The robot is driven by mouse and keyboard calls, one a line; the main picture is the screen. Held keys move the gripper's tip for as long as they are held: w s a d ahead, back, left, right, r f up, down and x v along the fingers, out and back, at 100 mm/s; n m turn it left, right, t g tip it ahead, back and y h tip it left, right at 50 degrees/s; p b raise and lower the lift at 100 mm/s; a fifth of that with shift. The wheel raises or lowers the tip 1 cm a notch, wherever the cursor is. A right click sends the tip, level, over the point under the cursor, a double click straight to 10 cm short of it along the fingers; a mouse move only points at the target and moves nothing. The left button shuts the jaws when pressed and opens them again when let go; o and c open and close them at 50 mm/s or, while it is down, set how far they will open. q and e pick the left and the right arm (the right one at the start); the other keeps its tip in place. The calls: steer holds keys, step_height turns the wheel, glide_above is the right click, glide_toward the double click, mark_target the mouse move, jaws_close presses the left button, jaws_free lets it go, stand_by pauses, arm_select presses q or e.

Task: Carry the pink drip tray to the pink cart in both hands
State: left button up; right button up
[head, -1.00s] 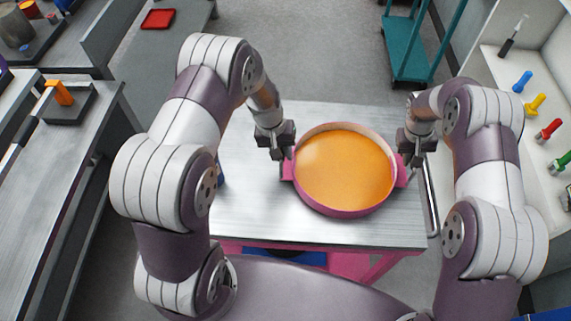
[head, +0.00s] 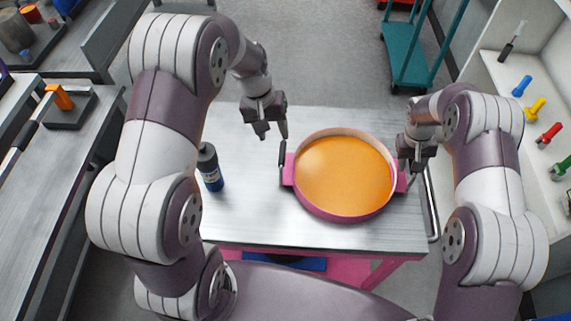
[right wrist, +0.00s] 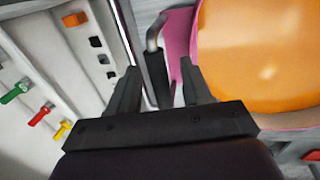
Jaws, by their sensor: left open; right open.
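The pink drip tray (head: 345,215), round and filled with orange liquid, sits level on the metal top of the pink cart (head: 235,225). Its left handle (head: 283,155) has a dark grip and stands free. My left gripper (head: 273,133) is open and empty, above and behind that handle and apart from it. My right gripper (head: 412,166) is at the tray's right handle. In the right wrist view its open fingers (right wrist: 158,90) stand on either side of the dark handle grip (right wrist: 156,72); I cannot tell whether they touch it.
A dark bottle with a blue label (head: 210,168) stands on the cart top, left of the tray. A teal trolley (head: 408,55) stands behind. A white shelf with coloured tools (head: 548,133) is at the right, a grey bench (head: 60,190) at the left.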

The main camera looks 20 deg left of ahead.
step_height(320, 180, up, 12)
steer(key=a, duration=0.2)
steer(key=shift+s+a+f, duration=0.15)
steer(key=shift+s, duration=0.1)
